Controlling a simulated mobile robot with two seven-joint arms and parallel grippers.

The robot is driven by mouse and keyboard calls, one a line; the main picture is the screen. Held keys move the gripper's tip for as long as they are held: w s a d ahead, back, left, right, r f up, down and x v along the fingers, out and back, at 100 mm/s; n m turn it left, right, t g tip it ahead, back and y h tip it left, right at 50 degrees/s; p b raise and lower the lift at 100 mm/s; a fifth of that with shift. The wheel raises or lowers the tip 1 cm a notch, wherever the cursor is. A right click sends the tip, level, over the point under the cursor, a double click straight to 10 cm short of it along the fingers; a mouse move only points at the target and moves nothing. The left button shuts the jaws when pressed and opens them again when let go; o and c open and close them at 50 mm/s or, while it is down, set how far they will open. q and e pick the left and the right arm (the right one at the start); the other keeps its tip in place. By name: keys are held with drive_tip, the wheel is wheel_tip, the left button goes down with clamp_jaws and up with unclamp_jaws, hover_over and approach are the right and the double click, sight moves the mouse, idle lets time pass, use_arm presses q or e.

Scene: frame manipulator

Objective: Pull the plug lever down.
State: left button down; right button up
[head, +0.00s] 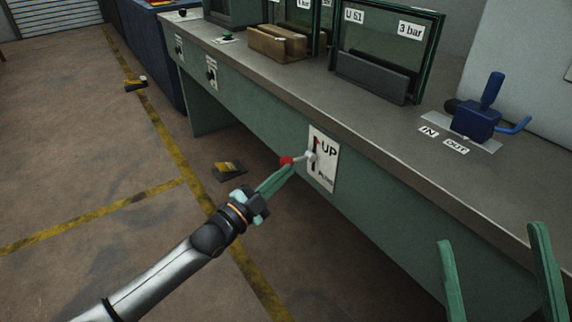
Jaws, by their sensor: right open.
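The plug lever (287,161) is a short light rod with a red ball at its end. It sticks out from a white plate (329,172) marked "UP" on the bench's green front; the smaller lettering lower on the plate is hard to read. The rod looks roughly level, near the plate's middle. My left gripper (286,169) has its green fingertips at the red ball, seemingly touching it. The fingers overlap in this view, so whether they grip the ball is unclear. My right gripper (492,234) is open and empty at the lower right, its two green fingers wide apart.
The grey bench top (300,75) carries glass panels (385,50), a wooden block (277,43) and a blue valve (476,119) with handles near "IN" and "OUT" labels. More switches (211,73) sit along the front further left. A small dark yellow-topped object (229,171) lies on the floor.

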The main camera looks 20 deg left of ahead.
use_arm(q)
drive_tip(key=shift+w+a+f+t+b, duration=0.15)
drive_tip(key=shift+f+t+b, duration=0.15)
drive_tip(key=shift+f+b, duration=0.5)
use_arm(e)
drive_tip(key=shift+a+f, duration=0.1)
drive_tip(key=shift+f, duration=0.9)
use_arm(q)
drive_tip(key=shift+r, duration=0.1)
use_arm(e)
drive_tip(key=shift+f, duration=0.1)
use_arm(q)
drive_tip(key=f+t+b, duration=0.1)
drive_tip(key=b, duration=0.2)
drive_tip(key=shift+f+n+t+h+b, duration=0.25)
drive_tip(key=shift+n+t+h+b, duration=0.05)
drive_tip(key=shift+b, duration=0.05)
use_arm(e)
drive_tip(key=f, duration=0.3)
drive_tip(key=shift+a+f, duration=0.2)
drive_tip(key=shift+f, duration=0.1)
use_arm(q)
drive_tip(key=shift+f, duration=0.1)
use_arm(e)
drive_tip(key=shift+f, duration=0.1)
use_arm(q)
drive_tip(key=shift+f, duration=0.3)
drive_tip(key=shift+r, duration=0.15)
